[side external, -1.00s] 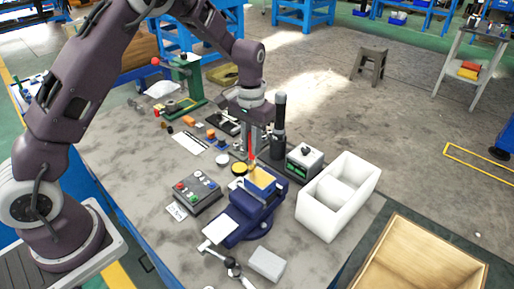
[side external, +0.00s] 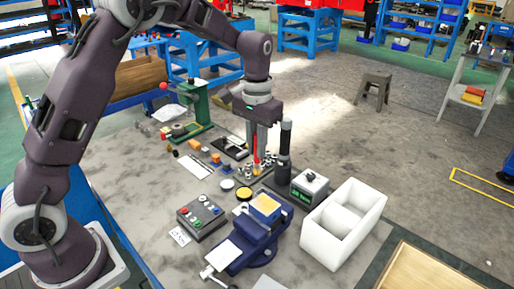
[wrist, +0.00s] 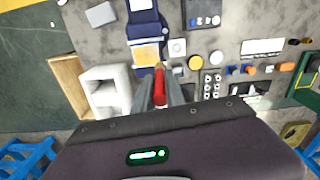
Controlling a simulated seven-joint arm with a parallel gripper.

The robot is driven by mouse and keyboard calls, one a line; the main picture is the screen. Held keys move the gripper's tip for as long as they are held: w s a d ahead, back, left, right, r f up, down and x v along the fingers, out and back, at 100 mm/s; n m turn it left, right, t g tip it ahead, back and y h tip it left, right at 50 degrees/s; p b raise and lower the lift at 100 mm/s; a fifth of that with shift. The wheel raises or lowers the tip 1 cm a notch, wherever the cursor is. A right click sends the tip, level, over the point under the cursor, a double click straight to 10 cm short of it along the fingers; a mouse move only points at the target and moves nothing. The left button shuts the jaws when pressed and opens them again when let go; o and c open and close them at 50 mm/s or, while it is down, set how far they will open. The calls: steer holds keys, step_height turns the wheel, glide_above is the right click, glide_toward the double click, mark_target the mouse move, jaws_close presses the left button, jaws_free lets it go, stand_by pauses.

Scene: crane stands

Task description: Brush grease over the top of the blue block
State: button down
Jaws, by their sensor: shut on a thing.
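The blue block (side external: 266,205) sits in the jaws of a dark blue vise (side external: 238,246). Its top shows a yellow-tan layer, also visible in the wrist view (wrist: 146,54). My gripper (side external: 261,150) is shut on a red-handled tool (wrist: 159,88), apparently the brush; its red handle also shows between the fingers in the side view. The gripper is behind the block and above table height, apart from it. The brush's lower end is too small to make out clearly. A round yellow-topped tin (side external: 244,193) stands between the vise and the gripper.
A black upright cylinder (side external: 284,145) stands close right of my gripper. A small grey box (side external: 310,184) and a white two-part bin (side external: 342,228) are to the right. A button box (side external: 200,216) is left of the vise. A rack with holes (wrist: 211,84) is near the gripper.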

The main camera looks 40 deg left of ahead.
stand_by(0.5)
steer(key=f, duration=0.2)
steer(key=s+f, duration=0.1)
steer(key=f, duration=0.2)
steer(key=s+f, duration=0.1)
steer(key=f, duration=0.2)
steer(key=shift+d, duration=0.3)
steer(key=shift+d+r, duration=0.15)
steer(key=shift+d, duration=0.7)
steer(key=shift+d+r, duration=0.15)
steer(key=shift+d, duration=0.65)
steer(key=a+r, duration=0.4)
steer(key=r, duration=0.3)
steer(key=shift+r, duration=0.15)
stand_by(0.3)
